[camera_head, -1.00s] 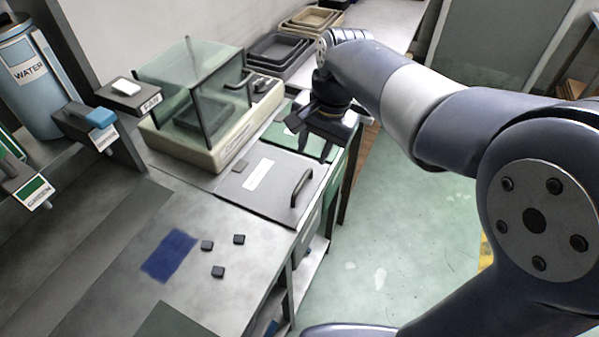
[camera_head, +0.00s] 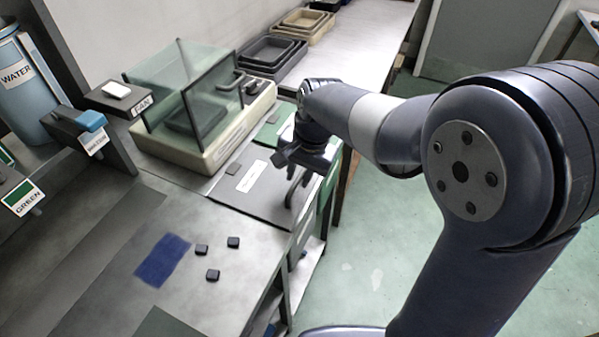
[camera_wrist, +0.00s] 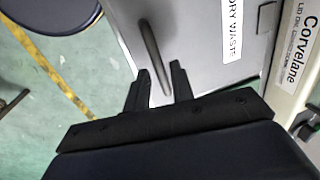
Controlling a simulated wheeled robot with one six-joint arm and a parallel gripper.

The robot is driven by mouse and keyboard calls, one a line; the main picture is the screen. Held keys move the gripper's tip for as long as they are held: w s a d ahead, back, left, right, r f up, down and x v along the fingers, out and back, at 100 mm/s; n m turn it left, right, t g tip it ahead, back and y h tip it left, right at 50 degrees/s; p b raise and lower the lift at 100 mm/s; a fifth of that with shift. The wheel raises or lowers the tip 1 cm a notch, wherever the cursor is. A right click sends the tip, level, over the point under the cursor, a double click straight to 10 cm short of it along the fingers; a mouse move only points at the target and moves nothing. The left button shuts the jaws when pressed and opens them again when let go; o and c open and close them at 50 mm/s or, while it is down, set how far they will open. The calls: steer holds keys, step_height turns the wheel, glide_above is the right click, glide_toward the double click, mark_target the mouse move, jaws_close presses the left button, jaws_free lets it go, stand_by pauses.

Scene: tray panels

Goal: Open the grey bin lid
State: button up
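The grey bin lid (camera_head: 262,203) lies flat and shut in the bench top, with a white label on it. In the wrist view the lid (camera_wrist: 190,45) shows the label "DRY WASTE" (camera_wrist: 232,28). Its dark bar handle (camera_wrist: 151,48) runs toward my gripper (camera_wrist: 159,84). My gripper is open, and the handle's near end appears between the two fingers. I cannot tell whether they touch it. In the head view my gripper (camera_head: 298,175) is over the lid's right side and partly hides the handle.
A glass-covered machine (camera_head: 205,140) stands just behind the lid. Several dark trays (camera_head: 270,55) sit farther back. Three small black blocks (camera_head: 213,275) and a blue patch (camera_head: 163,260) lie on the bench in front. Green floor (camera_head: 385,250) is open to the right.

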jaws_close()
steer(key=shift+r, duration=0.2)
